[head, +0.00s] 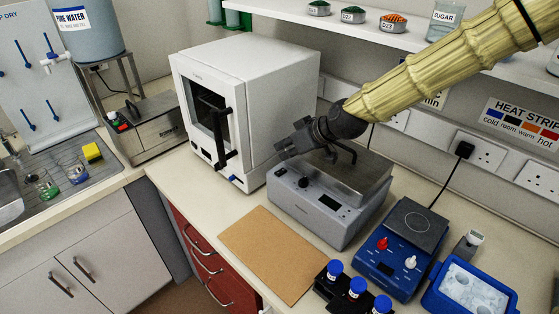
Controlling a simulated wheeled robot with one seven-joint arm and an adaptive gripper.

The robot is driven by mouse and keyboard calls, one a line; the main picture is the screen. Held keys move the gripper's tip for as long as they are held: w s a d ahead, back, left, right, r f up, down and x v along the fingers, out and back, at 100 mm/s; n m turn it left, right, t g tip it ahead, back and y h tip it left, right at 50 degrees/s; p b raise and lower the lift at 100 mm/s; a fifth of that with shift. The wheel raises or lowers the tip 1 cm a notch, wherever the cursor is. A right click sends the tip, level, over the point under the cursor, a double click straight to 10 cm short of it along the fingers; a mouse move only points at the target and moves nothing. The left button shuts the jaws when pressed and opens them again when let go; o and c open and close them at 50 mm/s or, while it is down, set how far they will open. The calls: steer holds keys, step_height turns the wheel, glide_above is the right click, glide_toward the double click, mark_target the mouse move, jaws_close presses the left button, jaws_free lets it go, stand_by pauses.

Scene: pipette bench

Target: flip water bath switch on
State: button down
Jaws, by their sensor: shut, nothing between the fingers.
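The water bath looks to be the grey box (325,215) with a metal lid and a dark lid handle, standing on the bench right of the white oven. My gripper (283,152) is shut and empty. In the picture it lies over the bath's back left corner, beside the oven's right side. I cannot tell whether it touches the bath. My gripper and arm hide part of the lid.
A white oven (262,100) with a black door handle stands close on the left. A brown board (272,252) lies in front. A blue stirrer (400,245), blue-capped bottles (357,287) and a blue ice tray (470,290) are at right. A shelf (385,38) hangs above.

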mark_target(281, 174)
steer(key=shift+w+a+f+p, duration=0.2)
steer(key=shift+a+f+p, duration=0.1)
steer(key=shift+f, duration=0.25)
steer(key=shift+w+a+f+p, duration=0.15)
steer(key=shift+a+f+p, duration=0.1)
steer(key=shift+f, duration=0.3)
steer(key=shift+s+a+f+p, duration=0.1)
steer(key=shift+f+p, duration=0.45)
steer(key=shift+f, duration=1)
